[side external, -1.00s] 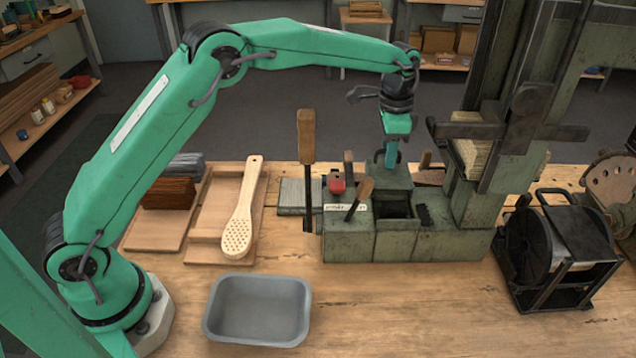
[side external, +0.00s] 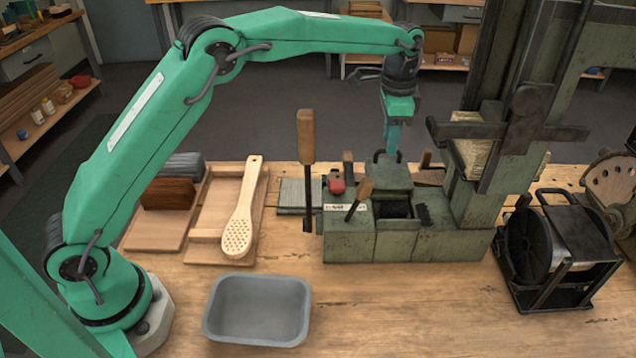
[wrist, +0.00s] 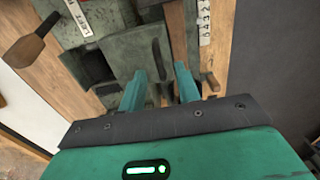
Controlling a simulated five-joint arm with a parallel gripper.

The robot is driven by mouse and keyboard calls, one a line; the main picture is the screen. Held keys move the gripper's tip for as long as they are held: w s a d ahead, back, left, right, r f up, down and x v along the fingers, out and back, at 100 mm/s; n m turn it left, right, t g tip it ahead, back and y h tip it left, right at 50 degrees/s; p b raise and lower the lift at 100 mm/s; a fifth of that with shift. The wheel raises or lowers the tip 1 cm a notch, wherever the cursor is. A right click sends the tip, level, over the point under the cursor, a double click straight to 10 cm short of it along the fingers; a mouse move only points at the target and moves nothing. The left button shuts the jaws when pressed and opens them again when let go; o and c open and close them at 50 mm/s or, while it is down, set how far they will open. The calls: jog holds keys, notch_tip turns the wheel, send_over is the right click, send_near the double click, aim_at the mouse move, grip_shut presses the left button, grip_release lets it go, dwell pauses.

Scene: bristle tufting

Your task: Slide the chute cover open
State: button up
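The chute cover (side external: 388,174) is a green-grey metal plate with a dark handle on top, lying on the green machine base behind a dark chute opening (side external: 397,210). The opening is uncovered. In the wrist view the cover (wrist: 130,52) lies beside the dark opening (wrist: 97,66), its handle (wrist: 157,60) near my fingertips. My gripper (side external: 392,148) points down just above the cover's handle. Whether the fingertips still straddle the handle is hard to tell.
A lever with a wooden knob (side external: 360,198), a red part (side external: 336,183) and a tall wooden-handled lever (side external: 306,140) stand left of the opening. The machine's column (side external: 500,150) rises at right. A grey tray (side external: 258,309) and a wooden brush (side external: 243,215) lie left.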

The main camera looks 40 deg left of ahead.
jog(key=shift+r, duration=3.1)
jog(key=s+a+r+n+t, duration=0.1)
jog(key=s+a+r+n, duration=0.1)
jog(key=s+a+r, duration=0.45)
jog(key=s+a+r+n+t, duration=0.2)
jog(key=s+r, duration=0.1)
jog(key=s, duration=0.7)
jog(key=s+a+f+n+t, duration=0.1)
jog(key=s+f, duration=0.3)
jog(key=s, duration=0.5)
jog(key=s+a+f+n+t, duration=0.1)
jog(key=s+a+f+n, duration=0.2)
jog(key=s, duration=0.7)
jog(key=shift+a+f+n+t, duration=0.2)
jog(key=shift+f+n+t, duration=0.1)
jog(key=shift+f+n, duration=0.25)
